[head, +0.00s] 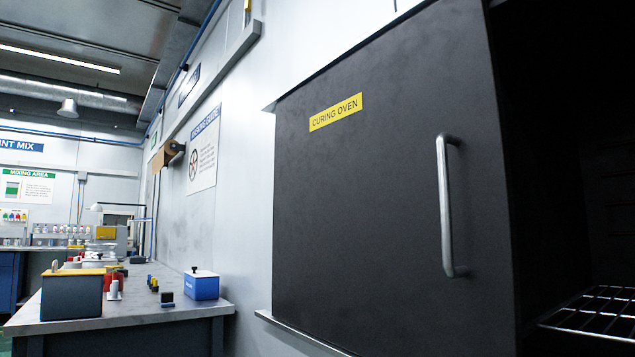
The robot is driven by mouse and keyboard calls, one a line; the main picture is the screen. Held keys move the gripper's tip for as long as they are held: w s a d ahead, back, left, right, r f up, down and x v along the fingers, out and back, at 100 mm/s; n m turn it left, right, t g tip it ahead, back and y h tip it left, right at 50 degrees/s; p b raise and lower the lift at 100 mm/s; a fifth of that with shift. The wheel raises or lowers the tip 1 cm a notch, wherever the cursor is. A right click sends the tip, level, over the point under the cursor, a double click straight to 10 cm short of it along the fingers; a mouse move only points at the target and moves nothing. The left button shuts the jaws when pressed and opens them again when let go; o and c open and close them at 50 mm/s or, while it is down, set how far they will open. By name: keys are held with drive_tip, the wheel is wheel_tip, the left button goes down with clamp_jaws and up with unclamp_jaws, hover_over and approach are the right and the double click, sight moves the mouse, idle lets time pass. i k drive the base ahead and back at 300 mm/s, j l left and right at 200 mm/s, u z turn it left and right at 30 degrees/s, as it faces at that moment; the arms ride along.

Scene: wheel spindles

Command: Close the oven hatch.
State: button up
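The oven hatch (385,190) is a large dark grey panel with a yellow "CURING OVEN" label (336,112). A silvery vertical bar handle (445,205) is fixed near its right edge. To the right of the hatch, the dark oven interior (570,130) shows, so the hatch stands open. A wire rack (597,312) is inside at the lower right. My gripper is not in view.
A metal ledge (290,333) runs below the hatch. At the left, a workbench (130,312) holds a dark box with a yellow top (72,295), a blue box (201,286) and several small items. A pale wall (235,190) stands behind it.

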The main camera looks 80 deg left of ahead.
sight(394, 235)
drive_tip(key=u, duration=2.75)
